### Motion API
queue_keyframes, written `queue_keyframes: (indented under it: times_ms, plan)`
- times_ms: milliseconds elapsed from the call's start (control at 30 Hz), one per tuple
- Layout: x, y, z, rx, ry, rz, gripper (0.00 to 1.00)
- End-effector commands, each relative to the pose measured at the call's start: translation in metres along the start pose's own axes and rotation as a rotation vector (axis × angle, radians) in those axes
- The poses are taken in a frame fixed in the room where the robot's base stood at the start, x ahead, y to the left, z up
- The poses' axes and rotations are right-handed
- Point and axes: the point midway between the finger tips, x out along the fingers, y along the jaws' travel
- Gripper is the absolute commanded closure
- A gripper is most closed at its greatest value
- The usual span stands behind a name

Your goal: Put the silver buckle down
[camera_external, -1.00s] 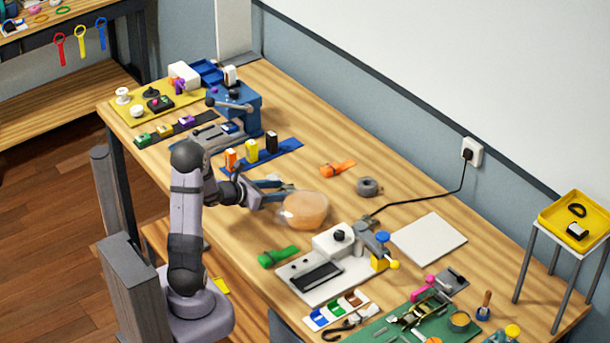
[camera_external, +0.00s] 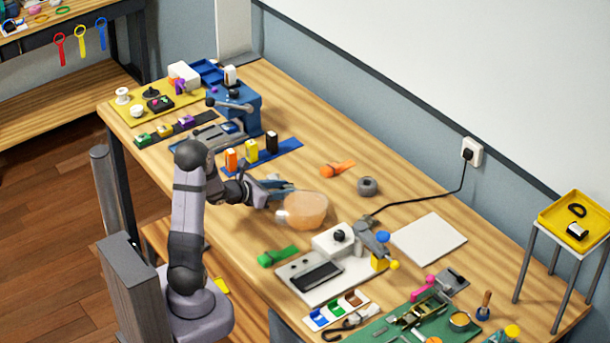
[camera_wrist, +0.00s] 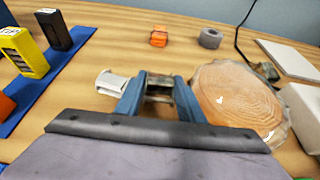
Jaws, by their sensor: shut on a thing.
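My gripper (camera_wrist: 158,92) shows in the wrist view with its two blue fingers shut on the silver buckle (camera_wrist: 159,86). The buckle is a small metallic frame, partly hidden by the fingers. A pale grey piece (camera_wrist: 112,83) shows just outside the left finger; I cannot tell whether it belongs to the buckle. In the external view my gripper (camera_external: 277,191) is over the bench, just left of a round wood slice (camera_external: 303,211). The buckle is too small to make out there.
The wood slice (camera_wrist: 240,100) is close on the gripper's right. A blue strip (camera_external: 285,146) with several upright coloured pieces lies at the left. An orange clip (camera_external: 338,168) and a grey roll (camera_external: 367,187) lie behind. A green clip (camera_external: 278,256) lies in front.

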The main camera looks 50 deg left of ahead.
Motion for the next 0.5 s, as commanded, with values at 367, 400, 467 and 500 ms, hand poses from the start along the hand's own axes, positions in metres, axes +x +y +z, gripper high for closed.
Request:
queue_keyframes:
  times_ms: [367, 400, 467, 500]
  plan:
    - [-0.022, 0.0, 0.053, 0.006, -0.006, 0.002, 0.93]
    - [-0.024, 0.0, 0.059, 0.005, -0.005, 0.001, 0.93]
    - [-0.028, 0.001, 0.067, 0.005, -0.004, 0.002, 0.93]
    - [-0.03, 0.001, 0.072, 0.004, -0.004, 0.003, 0.93]
